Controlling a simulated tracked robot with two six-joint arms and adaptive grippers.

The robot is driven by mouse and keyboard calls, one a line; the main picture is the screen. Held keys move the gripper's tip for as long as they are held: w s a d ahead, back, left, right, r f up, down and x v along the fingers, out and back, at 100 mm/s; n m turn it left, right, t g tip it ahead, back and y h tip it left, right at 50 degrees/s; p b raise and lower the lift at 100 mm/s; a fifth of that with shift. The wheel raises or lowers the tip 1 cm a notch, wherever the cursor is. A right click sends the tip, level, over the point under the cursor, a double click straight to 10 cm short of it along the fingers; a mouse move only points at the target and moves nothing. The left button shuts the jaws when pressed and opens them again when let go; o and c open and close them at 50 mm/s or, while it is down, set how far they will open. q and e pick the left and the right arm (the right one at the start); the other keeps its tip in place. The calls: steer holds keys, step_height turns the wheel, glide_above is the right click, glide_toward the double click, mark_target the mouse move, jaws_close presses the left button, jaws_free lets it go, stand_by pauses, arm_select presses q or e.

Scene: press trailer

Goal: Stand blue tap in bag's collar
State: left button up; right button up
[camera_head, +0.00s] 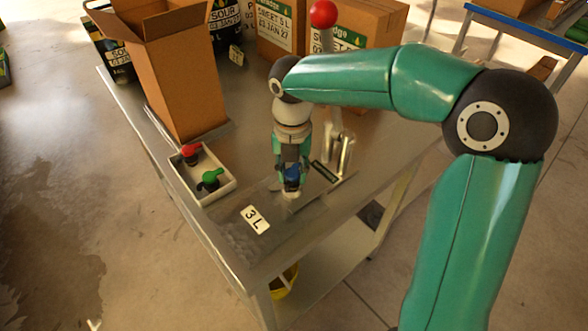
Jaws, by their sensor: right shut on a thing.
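The blue tap (292,181) is between the fingers of my right gripper (291,174), which points down over the front of the steel table. The gripper is shut on it, and the fingers hide part of the tap. A flat, clear-looking bag (238,243) appears to lie on the table around a white "3 L" label (255,219). The bag's collar is not clearly visible; the gripper and tap cover the spot near the plate. I cannot tell whether the tap touches a collar. My left gripper is not in view.
A white tray (222,187) holds a red tap (191,151) and a green tap (211,178). A tall open carton (178,85) stands behind it. A lever with a red knob (323,13) rises behind my right gripper. Labelled boxes (371,22) fill the back.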

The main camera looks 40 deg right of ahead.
steer(key=shift+f, duration=0.1)
stand_by(0.3)
steer(key=o, duration=0.9)
steer(key=shift+o, duration=0.2)
step_height(320, 180, up, 12)
steer(key=shift+f, duration=0.15)
